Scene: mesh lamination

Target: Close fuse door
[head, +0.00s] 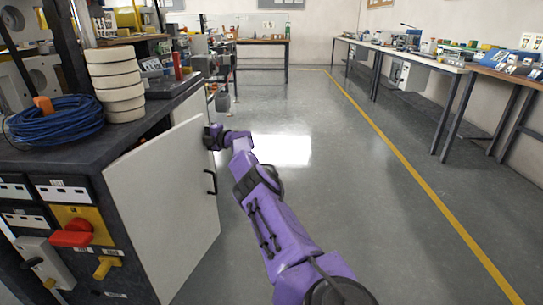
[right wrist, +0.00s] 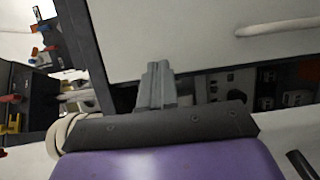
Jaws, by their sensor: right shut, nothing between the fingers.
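The fuse door (head: 160,205) is a white flat panel on the side of the dark cabinet, standing open at an angle, with a black handle (head: 211,182) near its right edge. My right arm reaches forward, and my right gripper (head: 212,135) is at the door's upper right corner; contact is unclear. In the right wrist view, the shut grey fingers (right wrist: 157,85) are empty and overlap the lower edge of a pale panel (right wrist: 170,35), apparently the door. Fuse parts (right wrist: 225,85) show beyond it. My left gripper is not in view.
On the cabinet top (head: 60,155) lie a blue cable coil (head: 62,122) and a stack of cream rolls (head: 116,85). A red switch (head: 72,234) is on the cabinet front. The floor (head: 330,200) to the right is clear. Workbenches (head: 405,58) line the right wall.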

